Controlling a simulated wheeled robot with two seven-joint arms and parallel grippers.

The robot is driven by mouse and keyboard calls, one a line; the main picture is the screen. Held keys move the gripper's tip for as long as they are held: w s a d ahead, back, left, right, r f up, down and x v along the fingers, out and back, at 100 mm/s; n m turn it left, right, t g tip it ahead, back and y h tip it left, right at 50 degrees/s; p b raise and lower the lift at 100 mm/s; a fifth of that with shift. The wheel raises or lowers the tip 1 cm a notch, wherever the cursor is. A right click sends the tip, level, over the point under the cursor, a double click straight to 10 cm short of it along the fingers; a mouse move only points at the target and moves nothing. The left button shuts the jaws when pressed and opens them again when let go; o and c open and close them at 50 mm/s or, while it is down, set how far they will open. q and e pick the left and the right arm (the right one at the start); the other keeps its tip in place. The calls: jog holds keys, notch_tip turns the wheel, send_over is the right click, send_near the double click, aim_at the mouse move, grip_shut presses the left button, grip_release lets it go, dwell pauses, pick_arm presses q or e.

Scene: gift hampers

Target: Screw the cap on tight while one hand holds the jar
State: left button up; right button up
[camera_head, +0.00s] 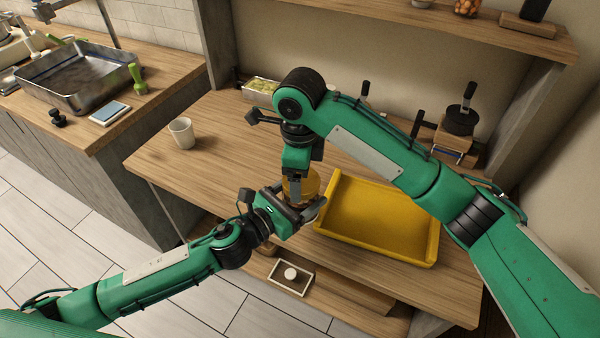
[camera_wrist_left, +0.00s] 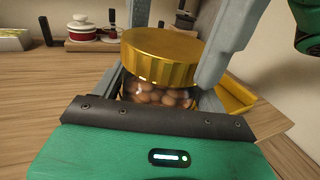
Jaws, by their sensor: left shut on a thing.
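A glass jar (camera_wrist_left: 158,95) holding brown, nut-like contents stands between the fingers of my left gripper (camera_head: 292,208), which is shut on it near the front edge of the table. A ridged golden cap (camera_wrist_left: 160,58) sits on top of the jar; I cannot tell how tightly. The cap also shows in the head view (camera_head: 310,185), partly covered. My right gripper (camera_head: 297,188) reaches down from above. In the left wrist view its grey fingers (camera_wrist_left: 183,48) stand on opposite sides of the cap; I cannot tell whether both press on it.
A yellow tray (camera_head: 431,250) lies right of the jar. A white cup (camera_head: 181,132) stands at the left of the table (camera_head: 230,125). A small framed box (camera_head: 291,274) lies below the front edge. A stand with a black-topped item (camera_head: 460,122) is at the back right.

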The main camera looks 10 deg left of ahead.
jog(key=shift+o, duration=1.3)
jog(key=shift+r, duration=2.25)
